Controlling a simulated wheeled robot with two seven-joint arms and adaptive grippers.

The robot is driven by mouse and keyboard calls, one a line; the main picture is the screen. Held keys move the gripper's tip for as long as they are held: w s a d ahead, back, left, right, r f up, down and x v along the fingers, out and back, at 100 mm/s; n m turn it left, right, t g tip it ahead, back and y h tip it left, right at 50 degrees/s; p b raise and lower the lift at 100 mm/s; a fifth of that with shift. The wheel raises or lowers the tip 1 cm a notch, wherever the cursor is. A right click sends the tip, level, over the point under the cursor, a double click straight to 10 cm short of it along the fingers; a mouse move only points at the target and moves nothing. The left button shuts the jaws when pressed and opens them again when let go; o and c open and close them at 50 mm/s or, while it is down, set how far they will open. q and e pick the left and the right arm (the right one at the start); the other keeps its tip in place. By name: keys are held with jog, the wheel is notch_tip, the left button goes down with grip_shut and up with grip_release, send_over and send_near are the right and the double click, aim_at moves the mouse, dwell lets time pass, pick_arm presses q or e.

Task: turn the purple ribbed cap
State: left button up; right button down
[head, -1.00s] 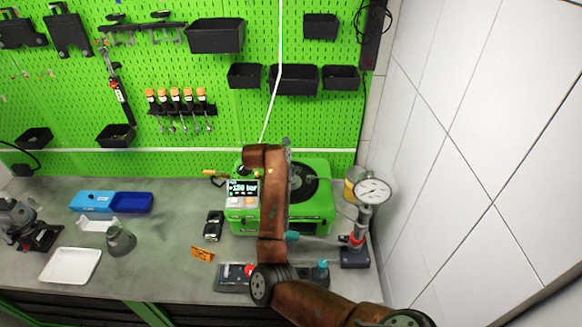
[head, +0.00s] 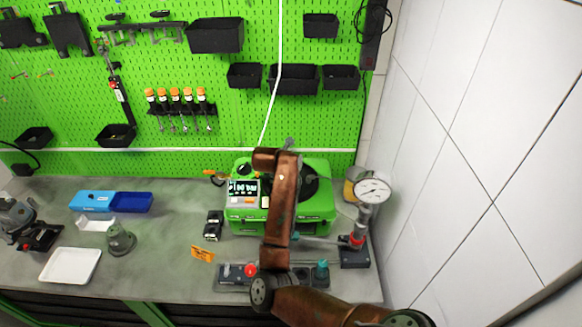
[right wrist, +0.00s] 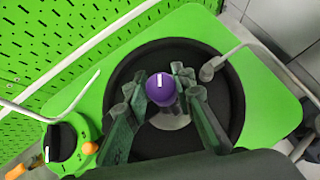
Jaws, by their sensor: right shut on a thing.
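The purple cap (right wrist: 161,88) is round with a short white line on its top, and it sits over the middle of a black round disc on the green pump unit. In the right wrist view my right gripper (right wrist: 160,84) has its dark fingers on both sides of the cap, shut on it. The white line points roughly up in that view. In the head view my brown right arm crosses in front of the green unit (head: 317,213) and hides the cap and most of the gripper.
A black knob (right wrist: 62,142) on a green housing is at lower left in the wrist view. A hose fitting (right wrist: 208,71) meets the disc. A pressure gauge (head: 372,190) stands right of the unit, near the tiled wall. A control box (head: 238,277) lies in front.

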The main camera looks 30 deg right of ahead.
jog(key=shift+n+t+y+b, duration=0.4)
jog(key=shift+n+t+y, duration=0.6)
jog(key=shift+n, duration=0.8)
jog(key=c, duration=1.6)
grip_release()
jog(key=v, duration=1.2)
jog(key=shift+f, duration=0.1)
